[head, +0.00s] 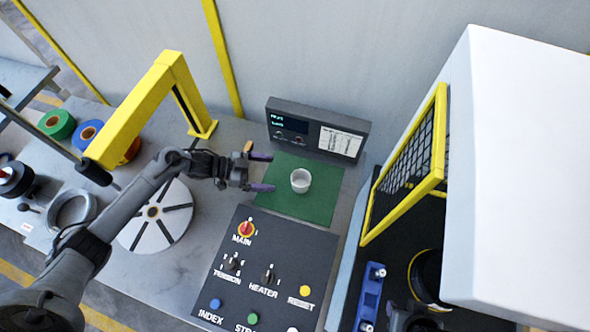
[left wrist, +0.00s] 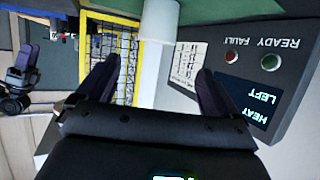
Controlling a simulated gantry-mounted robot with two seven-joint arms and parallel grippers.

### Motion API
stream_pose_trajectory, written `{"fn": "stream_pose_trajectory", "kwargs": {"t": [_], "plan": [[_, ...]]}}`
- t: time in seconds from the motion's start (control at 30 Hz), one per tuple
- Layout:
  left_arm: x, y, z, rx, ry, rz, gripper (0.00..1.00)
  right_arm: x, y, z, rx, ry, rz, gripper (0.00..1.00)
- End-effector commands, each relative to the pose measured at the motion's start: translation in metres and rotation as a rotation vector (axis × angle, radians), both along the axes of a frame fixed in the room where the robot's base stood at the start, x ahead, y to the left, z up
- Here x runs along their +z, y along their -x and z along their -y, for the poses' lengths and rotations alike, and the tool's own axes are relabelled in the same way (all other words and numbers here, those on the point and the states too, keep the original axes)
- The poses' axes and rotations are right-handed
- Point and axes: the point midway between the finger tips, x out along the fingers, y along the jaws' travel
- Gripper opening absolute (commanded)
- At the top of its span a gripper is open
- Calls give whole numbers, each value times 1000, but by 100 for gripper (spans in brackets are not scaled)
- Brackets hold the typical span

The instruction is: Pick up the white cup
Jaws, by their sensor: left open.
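The white cup (head: 300,182) stands upright on the green mat (head: 325,205) in the head view. My left gripper (head: 272,172) is open and empty, just left of the cup, with its fingers pointing toward it. In the left wrist view its two fingers (left wrist: 157,85) are spread apart. A pale upright shape shows between them; I cannot tell whether it is the cup. My right gripper (left wrist: 22,68) shows small at the left of the left wrist view, and its opening is unclear.
A display box (head: 318,130) stands behind the mat, and a control panel (head: 262,270) lies in front. A yellow arch (head: 150,100) and a round turntable (head: 157,216) are at left. A yellow-framed mesh guard (head: 405,165) and white housing (head: 520,180) stand at right.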

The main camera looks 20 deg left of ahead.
Motion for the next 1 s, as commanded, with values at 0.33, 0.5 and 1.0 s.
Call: {"fn": "stream_pose_trajectory", "kwargs": {"t": [0.33, 0.5, 1.0], "plan": [[-16, -18, 34, -2, 9, -1, 94, -1, 2, 2, -3, 3, -3, 42], [-20, -22, 42, -3, 6, -2, 94, -1, 2, 2, -2, 4, -3, 42], [-45, -39, 82, -3, 5, -2, 94, 2, 1, 1, 0, 3, -3, 42]]}}
